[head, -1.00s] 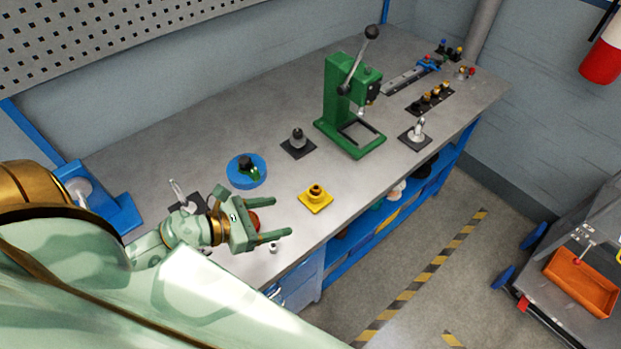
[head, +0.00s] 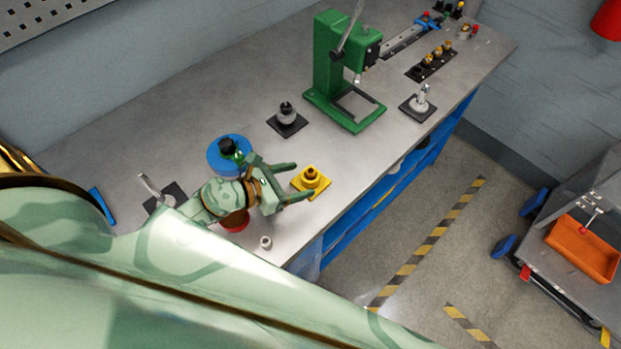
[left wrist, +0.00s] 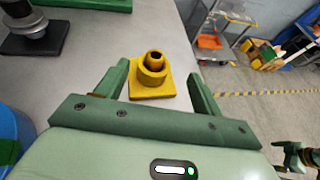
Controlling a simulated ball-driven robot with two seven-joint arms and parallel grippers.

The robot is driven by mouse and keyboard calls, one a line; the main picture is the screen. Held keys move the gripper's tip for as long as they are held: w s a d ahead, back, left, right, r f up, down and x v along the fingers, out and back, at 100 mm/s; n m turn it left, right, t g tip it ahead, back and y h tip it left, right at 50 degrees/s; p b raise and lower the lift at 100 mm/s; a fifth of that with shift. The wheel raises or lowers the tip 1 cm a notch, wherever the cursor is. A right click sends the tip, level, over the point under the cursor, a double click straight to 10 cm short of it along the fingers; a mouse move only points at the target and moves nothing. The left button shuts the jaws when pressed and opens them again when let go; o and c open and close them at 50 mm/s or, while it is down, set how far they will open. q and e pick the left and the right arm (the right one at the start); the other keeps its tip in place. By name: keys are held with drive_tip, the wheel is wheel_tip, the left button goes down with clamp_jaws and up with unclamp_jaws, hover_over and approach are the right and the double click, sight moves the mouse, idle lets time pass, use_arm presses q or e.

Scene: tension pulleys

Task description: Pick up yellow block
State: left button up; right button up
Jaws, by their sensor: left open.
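The yellow block (head: 311,181) is a square plate with a round, hollow boss on top. It sits on the grey workbench near its front edge. My left gripper (head: 299,181) is open, its two green fingers pointing at the block. In the left wrist view the block (left wrist: 152,77) stands just ahead, between the lines of the two fingers (left wrist: 157,84). I see no finger touching it.
A blue round base (head: 228,153) stands left of the gripper. A black plate with a grey knob (head: 287,118) and a green press (head: 335,75) stand behind the block. A small white ring (head: 265,242) lies near the front edge. Bare bench lies right of the block.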

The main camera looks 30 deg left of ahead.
sight(316, 172)
use_arm(q)
drive_tip(key=x, duration=0.7)
drive_tip(key=shift+w+a+f+b, duration=0.25)
drive_tip(key=shift+a+f+b, duration=0.05)
drive_tip(key=shift+b, duration=0.05)
drive_tip(key=shift+s, duration=0.1)
drive_tip(key=shift+c, duration=1)
drive_tip(key=c, duration=1)
drive_tip(key=shift+r, duration=0.1)
drive_tip(key=shift+c, duration=0.4)
drive_tip(key=shift+r, duration=0.1)
